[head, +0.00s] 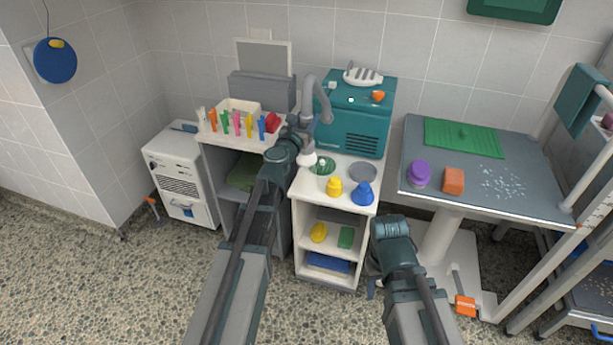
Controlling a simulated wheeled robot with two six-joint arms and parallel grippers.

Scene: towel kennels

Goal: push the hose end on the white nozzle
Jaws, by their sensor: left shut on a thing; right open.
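A thick grey hose (309,92) arches up beside the teal machine and comes down at my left gripper. My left gripper (301,143) is shut on the hose, above the white cart's top. A small white piece (308,158), which looks like the white nozzle, shows just below the gripper. My gripper and arm partly cover this spot, so I cannot tell whether the hose end touches the nozzle. My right gripper (373,284) is open and empty, low in front of the cart's right side.
The white cart (307,216) bears a yellow and a blue bottle (364,194) and round dishes. A teal machine (348,138) stands behind. A rack of coloured clips (235,122) is at left. A grey table (500,207) with a purple-lidded jar (418,172) is at right.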

